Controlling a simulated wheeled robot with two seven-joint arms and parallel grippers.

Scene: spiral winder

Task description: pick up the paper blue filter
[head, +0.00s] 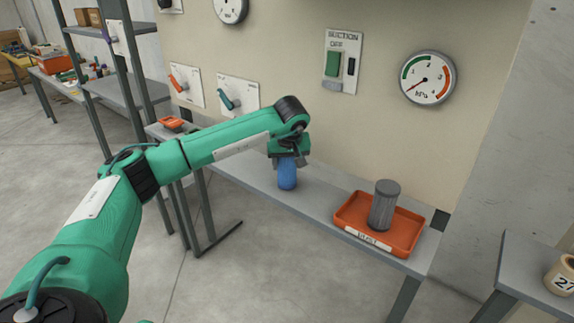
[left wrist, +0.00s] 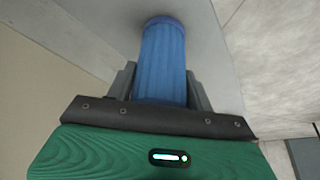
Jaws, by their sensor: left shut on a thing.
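The blue pleated paper filter (head: 287,178) stands upright on the grey bench in the head view, or very close to its top; I cannot tell if its base touches. It also shows in the left wrist view (left wrist: 163,60), between the two grey fingers. My left gripper (head: 288,160) points down from above and is shut on the upper part of the blue filter. The fingers hide the filter's top end in the head view. My right gripper is in neither view.
An orange tray (head: 346,216) on the grey bench (head: 253,177) holds a grey filter (head: 384,205), right of the blue one. The panel behind carries a suction switch (head: 343,62) and a gauge (head: 427,78).

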